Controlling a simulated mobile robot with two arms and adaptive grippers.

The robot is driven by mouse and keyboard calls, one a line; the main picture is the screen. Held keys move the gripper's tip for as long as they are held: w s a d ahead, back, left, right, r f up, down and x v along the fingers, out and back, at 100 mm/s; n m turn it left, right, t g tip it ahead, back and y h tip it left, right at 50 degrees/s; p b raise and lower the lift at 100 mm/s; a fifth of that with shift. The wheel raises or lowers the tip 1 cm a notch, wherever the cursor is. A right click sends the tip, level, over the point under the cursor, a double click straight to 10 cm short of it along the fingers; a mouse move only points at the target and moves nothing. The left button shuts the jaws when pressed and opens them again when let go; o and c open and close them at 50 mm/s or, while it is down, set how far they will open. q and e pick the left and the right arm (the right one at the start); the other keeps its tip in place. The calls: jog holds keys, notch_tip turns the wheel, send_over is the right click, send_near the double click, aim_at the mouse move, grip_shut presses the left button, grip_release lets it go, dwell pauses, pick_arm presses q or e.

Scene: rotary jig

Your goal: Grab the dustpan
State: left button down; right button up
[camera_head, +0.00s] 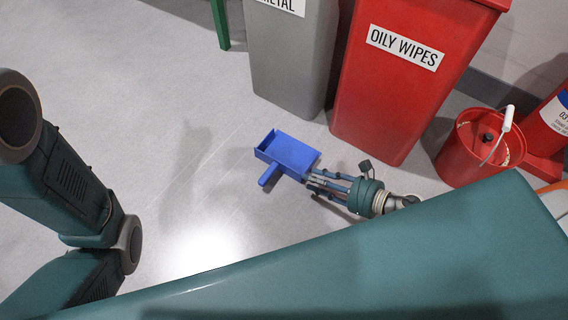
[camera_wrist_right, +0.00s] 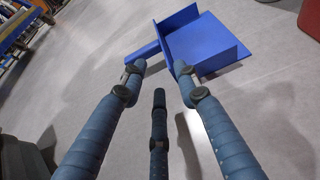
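A blue dustpan (camera_head: 291,153) lies on the floor in front of the bins, its short handle (camera_head: 270,174) pointing toward the lower left. It also shows at the top of the right wrist view (camera_wrist_right: 205,42). My right gripper (camera_head: 313,180) is beside the dustpan, at its lower right in the head view. In the right wrist view, its three fingers (camera_wrist_right: 160,75) are spread, with nothing held between them. The fingertips overlap the near edge of the pan and the handle; I cannot tell if they touch. My left arm shows at the left, but its gripper is out of view.
A grey bin (camera_head: 290,60) and a red bin labelled OILY WIPES (camera_head: 385,100) stand behind the dustpan. A red bucket (camera_head: 465,160) with a white-gripped handle stands at the right. The floor (camera_head: 180,120) left of the dustpan is clear.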

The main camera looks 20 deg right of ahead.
aim_at(280, 166)
jog(key=b+x, duration=0.1)
jog(key=x, duration=0.3)
jog(key=shift+w+a+f, duration=0.1)
jog(key=shift+w+f, duration=0.05)
jog(key=b+x, duration=0.2)
jog(key=x, duration=0.1)
jog(key=b+x, duration=0.1)
jog(key=shift+w+f, duration=0.2)
jog(key=shift+f, duration=0.15)
jog(key=shift+w, duration=0.3)
grip_shut()
